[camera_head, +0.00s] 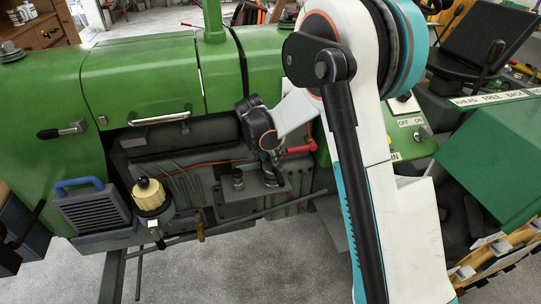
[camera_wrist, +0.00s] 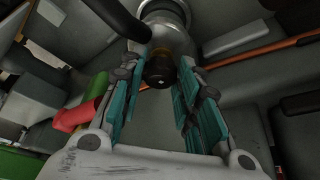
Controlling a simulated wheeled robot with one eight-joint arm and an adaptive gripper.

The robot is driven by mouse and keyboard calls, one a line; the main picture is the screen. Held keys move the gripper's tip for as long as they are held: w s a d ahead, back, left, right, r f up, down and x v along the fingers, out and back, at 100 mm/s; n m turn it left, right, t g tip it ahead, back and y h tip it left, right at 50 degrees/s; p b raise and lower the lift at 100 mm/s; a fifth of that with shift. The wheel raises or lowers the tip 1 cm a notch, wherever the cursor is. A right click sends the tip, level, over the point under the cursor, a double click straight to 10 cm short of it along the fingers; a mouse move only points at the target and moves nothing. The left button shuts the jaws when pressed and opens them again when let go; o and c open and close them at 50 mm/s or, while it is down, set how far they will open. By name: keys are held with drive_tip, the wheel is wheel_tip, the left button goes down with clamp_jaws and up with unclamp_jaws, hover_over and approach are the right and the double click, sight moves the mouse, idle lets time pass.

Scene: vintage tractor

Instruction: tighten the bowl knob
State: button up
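The bowl knob (camera_wrist: 160,70) is a small dark round knob with a brass-coloured collar, at the upper middle of the wrist view. It sits at the end of a pale metal bowl (camera_wrist: 168,35). My gripper (camera_wrist: 160,84) is open, its teal-padded fingers standing on either side of the knob near their tips. A gap shows on the left finger's side; I cannot tell whether the right finger touches. In the head view my gripper (camera_head: 269,158) is against the engine side, and I cannot make out the knob there.
A red handle (camera_head: 302,148) is close beside my gripper; a red part also shows in the wrist view (camera_wrist: 75,115). A dark hose (camera_wrist: 120,20) and an orange pipe (camera_wrist: 260,48) run near the bowl. A yellow-topped part (camera_head: 148,193) stands to the left.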

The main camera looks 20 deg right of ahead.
drive_tip(key=shift+c, duration=1.1)
drive_tip(key=shift+w+m+g+h, duration=0.15)
drive_tip(key=shift+m+g+h, duration=0.25)
drive_tip(key=shift+m, duration=1.2)
drive_tip(key=o, duration=0.8)
drive_tip(key=shift+a, duration=0.1)
drive_tip(key=v, duration=1.2)
drive_tip(key=shift+w+r, duration=0.1)
drive_tip(key=shift+w, duration=0.05)
drive_tip(key=shift+r, duration=0.1)
